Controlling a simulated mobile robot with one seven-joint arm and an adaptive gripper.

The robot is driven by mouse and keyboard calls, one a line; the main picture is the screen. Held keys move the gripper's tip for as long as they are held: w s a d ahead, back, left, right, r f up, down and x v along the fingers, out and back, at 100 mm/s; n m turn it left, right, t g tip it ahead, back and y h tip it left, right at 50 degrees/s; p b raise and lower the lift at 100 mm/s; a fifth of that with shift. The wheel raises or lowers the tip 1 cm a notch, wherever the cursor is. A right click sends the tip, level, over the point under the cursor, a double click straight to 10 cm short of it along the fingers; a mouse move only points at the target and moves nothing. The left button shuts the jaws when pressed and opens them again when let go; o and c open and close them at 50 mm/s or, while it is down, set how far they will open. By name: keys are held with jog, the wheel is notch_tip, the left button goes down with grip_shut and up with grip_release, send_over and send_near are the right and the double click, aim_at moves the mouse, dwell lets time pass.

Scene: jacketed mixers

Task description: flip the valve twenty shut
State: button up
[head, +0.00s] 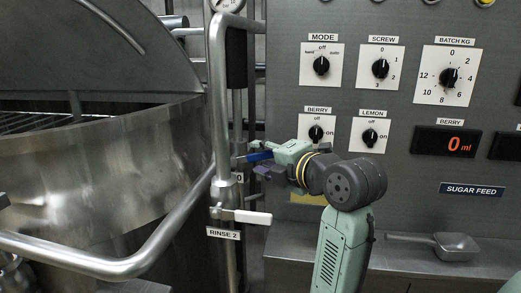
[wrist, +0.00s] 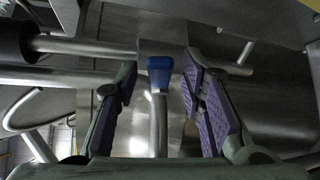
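A valve with a blue lever handle (head: 259,156) sits on the upright steel pipe. In the head view the handle sticks out sideways to the right of the pipe. A label (head: 239,178) just below is mostly hidden, with only a "0" legible. My gripper (head: 263,161) is at the handle. In the wrist view the blue handle (wrist: 160,75) points toward me between the two purple-padded fingers of my gripper (wrist: 161,62). The fingers are apart, with a visible gap on each side of the handle. The valve body is hard to make out.
Below, a second valve with a white handle (head: 245,216) carries a "RINSE 2" label (head: 223,234). A steel rail (head: 130,265) bends up in front of the mixer vessel (head: 90,165). The control panel (head: 430,140) stands right, above a ledge with a scoop (head: 448,246).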

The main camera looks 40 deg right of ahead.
jog(key=shift+w+f, duration=0.15)
jog(key=shift+w, duration=0.45)
jog(key=shift+c, duration=0.6)
grip_shut()
